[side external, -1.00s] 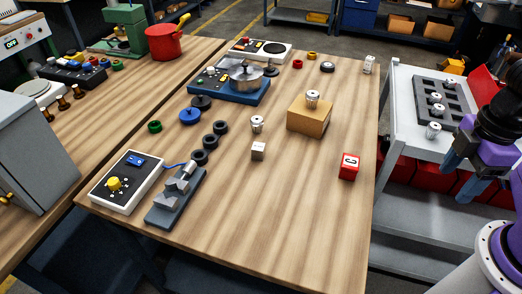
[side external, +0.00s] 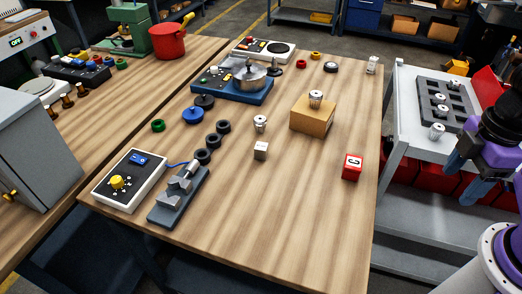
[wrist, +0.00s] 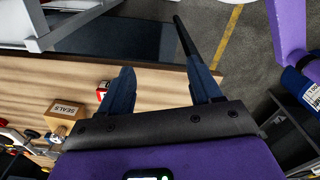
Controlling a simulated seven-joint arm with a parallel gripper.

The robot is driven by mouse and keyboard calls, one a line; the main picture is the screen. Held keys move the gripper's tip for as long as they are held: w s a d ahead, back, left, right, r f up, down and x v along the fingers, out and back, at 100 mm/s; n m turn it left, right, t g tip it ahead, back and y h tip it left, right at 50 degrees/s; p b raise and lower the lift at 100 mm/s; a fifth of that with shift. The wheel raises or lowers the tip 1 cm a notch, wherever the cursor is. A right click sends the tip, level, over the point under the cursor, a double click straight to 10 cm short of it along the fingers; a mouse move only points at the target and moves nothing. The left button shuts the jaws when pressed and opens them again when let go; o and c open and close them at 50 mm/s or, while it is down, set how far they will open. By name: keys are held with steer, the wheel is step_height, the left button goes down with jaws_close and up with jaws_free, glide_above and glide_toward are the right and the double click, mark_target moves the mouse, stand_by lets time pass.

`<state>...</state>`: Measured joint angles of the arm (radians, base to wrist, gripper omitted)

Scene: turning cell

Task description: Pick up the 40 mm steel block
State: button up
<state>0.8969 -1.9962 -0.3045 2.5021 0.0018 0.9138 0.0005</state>
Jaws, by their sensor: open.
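My gripper (side external: 457,184) is off the table's right edge, beside the white trolley and far to the right of the block. In the wrist view my gripper (wrist: 163,75) has its two dark fingers spread wide with nothing between them.
A red block marked C (side external: 352,167) and a cardboard box (side external: 312,116) with a cylinder on top stand between my gripper and the steel block. A grey vise (side external: 178,197) and black rings (side external: 209,148) lie left of it. The front right tabletop is clear.

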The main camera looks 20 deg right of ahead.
steer(key=w+a+n+t+h, duration=0.25)
steer(key=w+a+n, duration=0.25)
steer(key=w+a, duration=0.4)
steer(key=n+t+h, duration=0.6)
steer(key=n+t, duration=0.2)
steer(key=n, duration=0.2)
glide_toward(260, 148)
steer(key=v, duration=0.4)
steer(key=shift+a+f, duration=0.15)
steer(key=shift+a, duration=0.3)
steer(key=shift+w+f+n+h, duration=0.1)
steer(key=shift+w+n+h, duration=0.05)
steer(key=shift+n+h, duration=0.15)
steer(key=x, duration=1.1)
steer(key=shift+w+d+f, duration=0.1)
steer(key=shift+d+f, duration=0.05)
steer(key=shift+f, duration=0.1)
steer(key=shift+x, duration=2.75)
steer(key=shift+d+r, duration=0.2)
jaws_close()
